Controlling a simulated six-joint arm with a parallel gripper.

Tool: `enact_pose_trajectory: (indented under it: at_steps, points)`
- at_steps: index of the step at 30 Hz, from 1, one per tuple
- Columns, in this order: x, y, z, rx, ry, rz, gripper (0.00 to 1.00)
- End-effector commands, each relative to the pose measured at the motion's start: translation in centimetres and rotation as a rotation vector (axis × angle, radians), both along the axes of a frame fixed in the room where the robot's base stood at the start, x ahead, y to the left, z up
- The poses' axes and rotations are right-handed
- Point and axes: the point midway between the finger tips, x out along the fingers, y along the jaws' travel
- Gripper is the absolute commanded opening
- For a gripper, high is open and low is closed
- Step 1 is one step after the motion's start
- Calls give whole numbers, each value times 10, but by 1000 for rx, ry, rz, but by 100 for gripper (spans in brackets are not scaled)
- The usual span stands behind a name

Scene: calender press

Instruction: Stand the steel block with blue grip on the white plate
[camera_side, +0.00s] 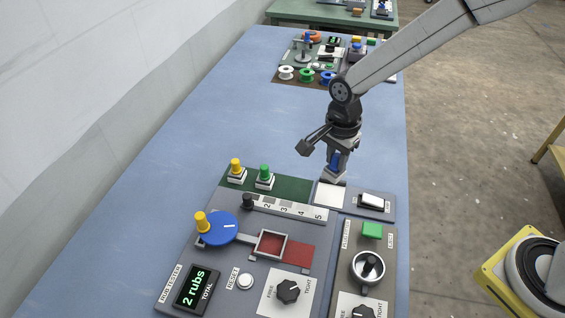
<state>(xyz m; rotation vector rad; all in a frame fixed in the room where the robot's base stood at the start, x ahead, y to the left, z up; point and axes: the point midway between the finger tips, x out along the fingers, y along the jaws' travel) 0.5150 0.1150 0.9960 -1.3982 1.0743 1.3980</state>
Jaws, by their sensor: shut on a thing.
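The steel block (333,177) with its blue grip (336,160) is upright between the fingers of my gripper (338,157). My gripper points down and is shut on the blue grip. The white plate (327,197) lies just below and in front of the block, left of a white rocker switch. The block's lower end is at the plate's far edge in the picture. I cannot tell whether it touches the plate or hangs above it.
A panel with a blue crank wheel (221,228), a red-framed tray (270,244), knobs and a display fills the front. Yellow (236,169) and green (265,174) gripped blocks stand on a green strip to the left. The blue table (230,100) behind is clear up to the far spools.

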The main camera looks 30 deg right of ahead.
Motion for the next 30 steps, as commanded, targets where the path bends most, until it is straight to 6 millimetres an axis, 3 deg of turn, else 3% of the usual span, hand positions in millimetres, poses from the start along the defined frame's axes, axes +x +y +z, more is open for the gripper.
enact_pose_trajectory:
  at_steps: [21,30]
  points:
    - [0,1,-36,0,1,2,0]
    - [0,1,-40,0,-1,2,0]
